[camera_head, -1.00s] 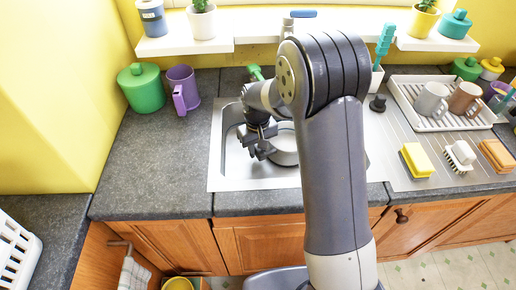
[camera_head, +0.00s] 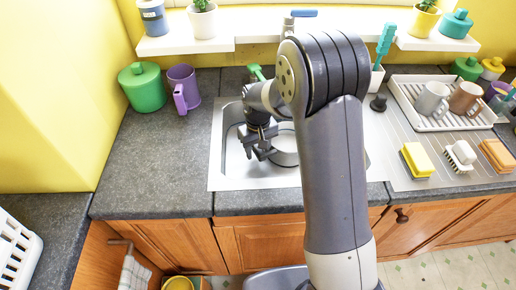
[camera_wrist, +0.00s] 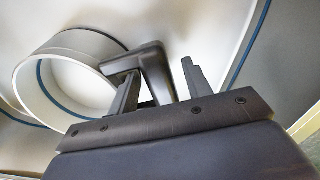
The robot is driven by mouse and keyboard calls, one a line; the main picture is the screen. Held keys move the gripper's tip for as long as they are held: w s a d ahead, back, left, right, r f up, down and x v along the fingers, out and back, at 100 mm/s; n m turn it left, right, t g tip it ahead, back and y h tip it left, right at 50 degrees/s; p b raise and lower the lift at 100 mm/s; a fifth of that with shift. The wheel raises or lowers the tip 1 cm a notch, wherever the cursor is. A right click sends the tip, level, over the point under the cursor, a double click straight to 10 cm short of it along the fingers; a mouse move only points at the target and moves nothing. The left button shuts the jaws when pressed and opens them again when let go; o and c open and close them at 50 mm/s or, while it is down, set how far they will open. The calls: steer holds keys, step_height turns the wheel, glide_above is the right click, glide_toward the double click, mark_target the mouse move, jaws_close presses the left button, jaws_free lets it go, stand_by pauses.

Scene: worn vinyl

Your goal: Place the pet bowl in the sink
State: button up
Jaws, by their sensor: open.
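My gripper (camera_head: 258,154) is low over the left part of the sink, at the bowl's left side in the head view. In the wrist view its two fingers (camera_wrist: 161,84) are apart, with nothing clearly held between them. A dark bent piece overlaps the bowl's rim there. I cannot tell whether the gripper touches the bowl.
A green canister (camera_head: 142,88) and a purple mug (camera_head: 184,90) stand left of the sink. A white rack (camera_head: 400,92) with mugs is at the right, with a yellow sponge (camera_head: 417,160) and brushes in front. The counter front left of the sink is clear.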

step_height(320, 180, up, 12)
stand_by(0.4)
